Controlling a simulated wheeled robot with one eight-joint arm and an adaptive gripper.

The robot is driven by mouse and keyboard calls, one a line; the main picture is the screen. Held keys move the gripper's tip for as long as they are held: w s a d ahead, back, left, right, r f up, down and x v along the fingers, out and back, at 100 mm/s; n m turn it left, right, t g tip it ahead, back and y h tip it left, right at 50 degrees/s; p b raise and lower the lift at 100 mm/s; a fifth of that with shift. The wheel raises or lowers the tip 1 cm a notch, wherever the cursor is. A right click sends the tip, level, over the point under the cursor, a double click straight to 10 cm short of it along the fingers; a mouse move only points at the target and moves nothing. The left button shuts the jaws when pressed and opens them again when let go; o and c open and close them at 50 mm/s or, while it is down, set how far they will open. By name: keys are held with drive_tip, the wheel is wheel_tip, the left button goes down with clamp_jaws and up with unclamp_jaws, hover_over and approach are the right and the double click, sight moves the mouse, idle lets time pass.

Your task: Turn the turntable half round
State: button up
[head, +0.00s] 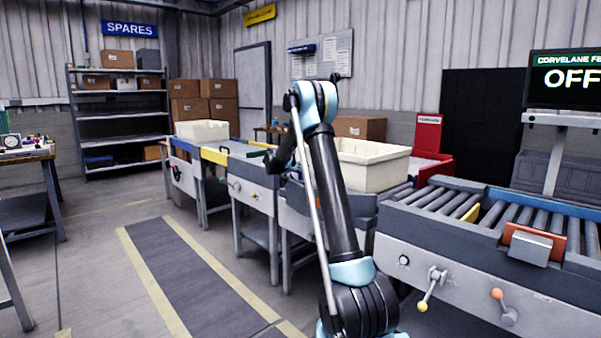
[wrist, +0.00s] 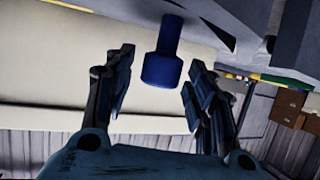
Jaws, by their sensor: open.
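In the wrist view my gripper (wrist: 158,74) is open, with a finger on each side of a dark blue cylindrical handle (wrist: 162,62). I see no clear contact between the fingers and the handle. A large cream surface, apparently the side of a bin (wrist: 60,50), lies behind the handle. In the head view the cream bin (head: 375,168) stands on a grey unit of the conveyor line, behind my arm. This unit (head: 362,208) may be the turntable; my arm covers part of it. My gripper (head: 276,160) is left of the bin, partly hidden by my own links.
A roller conveyor (head: 500,212) with a yellow-tipped lever (head: 423,305) and an orange-tipped lever (head: 498,295) stands at the right. Another cream bin (head: 202,131) sits at the far left of the line. A dark floor mat (head: 195,275) lies in the open aisle. A screen (head: 568,78) reads OFF.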

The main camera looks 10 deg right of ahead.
drive_tip(key=shift+w+d+f, duration=0.1)
drive_tip(key=shift+w+d, duration=0.05)
drive_tip(key=shift+w, duration=0.05)
clamp_jaws()
